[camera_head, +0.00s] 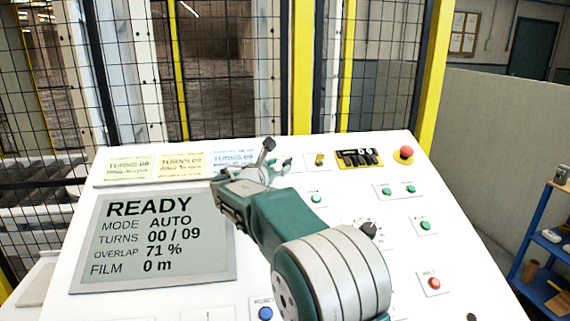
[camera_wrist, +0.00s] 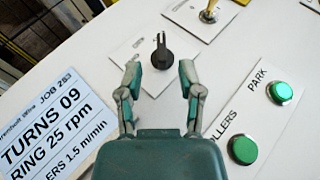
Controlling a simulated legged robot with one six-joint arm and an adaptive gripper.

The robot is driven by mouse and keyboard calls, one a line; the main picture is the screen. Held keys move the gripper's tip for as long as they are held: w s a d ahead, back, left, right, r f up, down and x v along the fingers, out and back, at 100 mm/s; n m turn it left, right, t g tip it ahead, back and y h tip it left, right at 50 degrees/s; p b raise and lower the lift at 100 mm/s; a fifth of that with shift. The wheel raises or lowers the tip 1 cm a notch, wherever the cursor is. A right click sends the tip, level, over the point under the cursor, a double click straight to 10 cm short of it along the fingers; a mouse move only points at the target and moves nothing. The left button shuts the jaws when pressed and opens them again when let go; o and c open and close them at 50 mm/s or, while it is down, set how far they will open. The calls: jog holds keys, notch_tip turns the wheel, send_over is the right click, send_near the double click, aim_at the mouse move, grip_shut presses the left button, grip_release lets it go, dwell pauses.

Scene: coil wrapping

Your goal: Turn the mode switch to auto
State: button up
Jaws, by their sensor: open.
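The mode switch appears to be the black rotary knob (camera_wrist: 161,52) on a white labelled plate. Its handle points nearly straight up in the wrist view; its label is too small to read. My gripper (camera_wrist: 159,78) is open and empty, with one finger on each side just short of the knob and no visible contact. In the head view my gripper (camera_head: 277,157) is over the panel's upper middle, and my arm hides much of the knob area. The screen (camera_head: 155,240) reads READY, MODE AUTO, TURNS 00 / 09, OVERLAP 71 %, FILM 0 m.
A brass toggle (camera_wrist: 208,12) stands beyond the knob to the right. Green buttons (camera_wrist: 243,149) lie right of my gripper. A job card (camera_wrist: 45,125) is at left. A red emergency button (camera_head: 403,153) stands at the panel's far right. A mesh fence (camera_head: 235,75) rises behind.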

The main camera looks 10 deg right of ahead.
jog(key=v, duration=0.7)
jog(key=shift+s+a+f, duration=0.1)
jog(key=shift+s+a, duration=0.1)
jog(key=shift+a, duration=0.05)
jog(key=s+d+m+g, duration=0.1)
jog(key=s+d+m, duration=0.1)
jog(key=s+d, duration=0.1)
jog(key=s+d+m+g+y, duration=0.1)
jog(key=s+d+m+g, duration=0.1)
jog(key=s+d, duration=0.2)
jog(key=shift+s+f+m, duration=0.15)
jog(key=shift+m, duration=0.25)
jog(key=s+d+f+m+g+y, duration=0.1)
jog(key=s+d+m+g, duration=0.15)
jog(key=s, duration=0.25)
jog(key=s+d+f+m+g+y, duration=0.1)
jog(key=s+d+f+m, duration=0.15)
jog(key=s, duration=0.25)
jog(key=s+a+f+m+y, duration=0.1)
jog(key=s+f+m+y, duration=0.3)
jog(key=s+m, duration=0.3)
jog(key=s+a+f+m+y, duration=0.2)
jog(key=s+f+m+y, duration=0.2)
jog(key=s, duration=1.1)
jog(key=m, duration=0.3)
jog(key=shift+s+a, duration=0.25)
jog(key=shift+s, duration=0.1)
jog(key=shift+g, duration=0.25)
